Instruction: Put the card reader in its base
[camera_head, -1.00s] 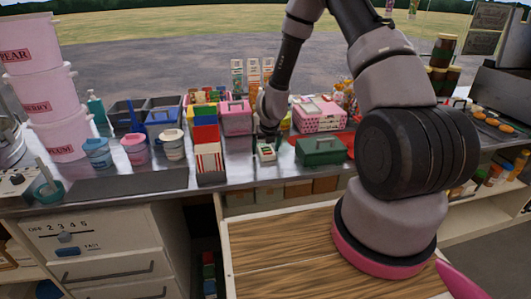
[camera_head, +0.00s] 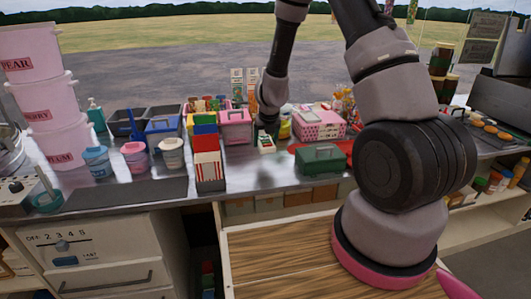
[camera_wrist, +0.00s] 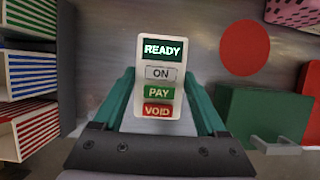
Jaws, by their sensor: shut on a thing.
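The card reader (camera_head: 266,144) is a small white device. In the wrist view the card reader (camera_wrist: 160,48) shows a dark green READY screen above ON, PAY and VOID keys. My gripper (camera_wrist: 160,88) is shut on it, with one teal finger along each side. In the head view my gripper (camera_head: 266,129) holds it above the counter, between the striped boxes and the green box. The reader's base cannot be made out in either view.
Striped boxes (camera_head: 210,172) stand left of the reader. A green box with a handle (camera_head: 318,162) is to its right, with a pink dotted box (camera_head: 318,127) behind. A pink box (camera_head: 235,130) stands behind left. The metal counter (camera_head: 258,174) is bare in front of the reader.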

